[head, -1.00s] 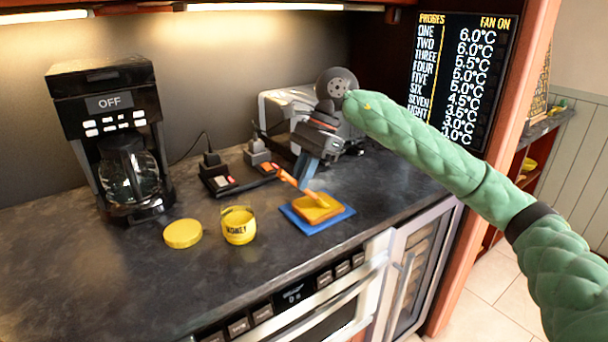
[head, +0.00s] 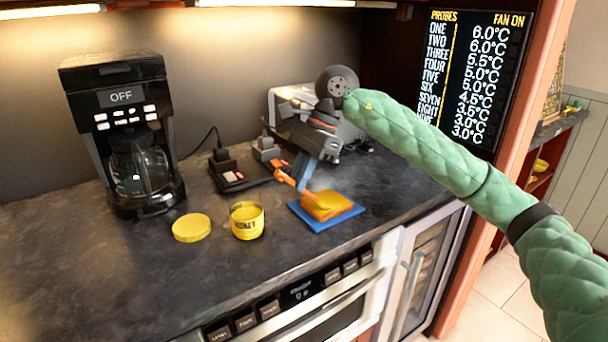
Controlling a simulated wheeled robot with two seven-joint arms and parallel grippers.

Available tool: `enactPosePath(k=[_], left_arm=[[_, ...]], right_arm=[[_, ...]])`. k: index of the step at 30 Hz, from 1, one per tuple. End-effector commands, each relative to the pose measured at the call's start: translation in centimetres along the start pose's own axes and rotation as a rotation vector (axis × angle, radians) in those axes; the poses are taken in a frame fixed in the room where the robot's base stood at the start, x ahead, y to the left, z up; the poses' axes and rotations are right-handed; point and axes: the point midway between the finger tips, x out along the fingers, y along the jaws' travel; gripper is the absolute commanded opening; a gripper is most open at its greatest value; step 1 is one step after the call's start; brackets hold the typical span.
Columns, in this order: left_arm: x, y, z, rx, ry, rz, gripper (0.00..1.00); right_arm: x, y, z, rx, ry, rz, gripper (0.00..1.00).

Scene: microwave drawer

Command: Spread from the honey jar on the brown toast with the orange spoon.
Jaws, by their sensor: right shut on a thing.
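My right gripper (head: 303,168) is shut on the orange spoon (head: 288,179) above the counter. The spoon slants down to the right, and its head is at the top of the toast (head: 327,207); I cannot tell whether they touch. The toast lies on a blue square plate or board (head: 345,216), with a yellow-orange patch on top, partly hidden by the spoon. The yellow honey jar (head: 247,226) stands open and upright to the left of the toast. Its round yellow lid (head: 191,228) lies flat to the left of it. My left gripper is not in view.
A black coffee maker (head: 120,130) stands at the left. A dark power strip (head: 232,178) with plugs and a silver toaster (head: 285,105) are behind the jar and toast. The counter's front edge, above an oven (head: 345,300), is close. The front left counter is clear.

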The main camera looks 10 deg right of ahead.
Motion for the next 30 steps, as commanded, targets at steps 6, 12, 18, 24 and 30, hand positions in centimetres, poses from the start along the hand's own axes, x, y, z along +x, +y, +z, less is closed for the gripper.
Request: enactPosePath(k=[6, 12, 18, 24, 30], left_arm=[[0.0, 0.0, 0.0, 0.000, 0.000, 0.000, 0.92], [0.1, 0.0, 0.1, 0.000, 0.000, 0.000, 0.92], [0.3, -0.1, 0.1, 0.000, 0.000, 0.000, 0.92], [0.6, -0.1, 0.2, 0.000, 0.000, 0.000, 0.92], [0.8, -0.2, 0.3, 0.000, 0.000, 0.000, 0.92]], right_arm=[[0.1, 0.0, 0.0, -0.001, -0.001, 0.001, 0.00], [-0.1, 0.0, -0.3, 0.000, -0.001, 0.001, 0.00], [-0.5, 0.0, -0.9, -0.001, -0.001, 0.000, 0.00], [-0.9, 0.0, -1.6, 0.000, 0.000, 0.000, 0.00], [-1.3, 0.0, -2.3, 0.000, 0.000, 0.000, 0.00]])
